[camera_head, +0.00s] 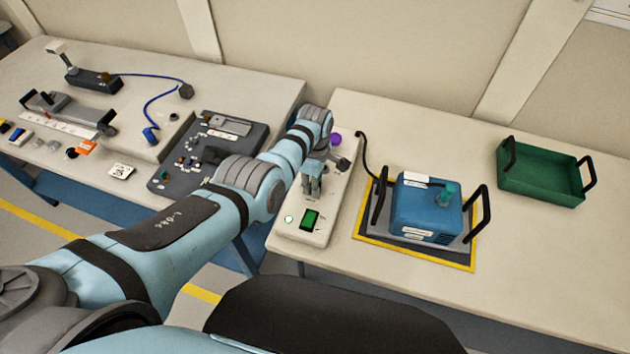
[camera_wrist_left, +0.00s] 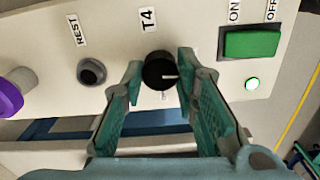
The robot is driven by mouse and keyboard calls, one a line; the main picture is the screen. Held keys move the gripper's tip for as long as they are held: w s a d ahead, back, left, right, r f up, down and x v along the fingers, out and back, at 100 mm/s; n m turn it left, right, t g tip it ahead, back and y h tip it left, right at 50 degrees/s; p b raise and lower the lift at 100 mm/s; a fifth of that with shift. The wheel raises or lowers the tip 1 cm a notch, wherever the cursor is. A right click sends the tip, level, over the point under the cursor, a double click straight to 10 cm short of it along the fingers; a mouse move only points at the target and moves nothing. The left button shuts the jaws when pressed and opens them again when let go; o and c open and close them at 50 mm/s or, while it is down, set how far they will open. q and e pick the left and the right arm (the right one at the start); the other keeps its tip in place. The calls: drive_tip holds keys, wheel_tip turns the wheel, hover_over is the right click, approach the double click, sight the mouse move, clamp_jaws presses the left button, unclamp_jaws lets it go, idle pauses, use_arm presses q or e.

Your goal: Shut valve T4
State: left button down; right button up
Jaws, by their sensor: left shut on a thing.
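Valve T4 is a black round knob (camera_wrist_left: 158,72) with a white pointer line, below its "T4" label (camera_wrist_left: 148,18) on the cream panel (camera_head: 336,200). In the left wrist view the pointer line points right, and small lettering by the knob is partly hidden. My left gripper (camera_wrist_left: 160,80) has one finger on each side of the knob and is shut on it. In the head view the left gripper (camera_head: 312,190) reaches down onto the panel, hiding the knob. My right gripper is not in view.
A blue device (camera_head: 425,208) and green crate (camera_head: 540,175) stand to the right.

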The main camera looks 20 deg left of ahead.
use_arm(q)
drive_tip(key=shift+w+n, duration=0.1)
drive_tip(key=shift+n, duration=0.5)
drive_tip(key=c, duration=1.2)
unclamp_jaws()
drive_tip(key=shift+c, duration=0.2)
drive_tip(key=shift+r, duration=0.1)
wheel_tip(320, 180, up, 12)
drive_tip(key=shift+a, duration=0.1)
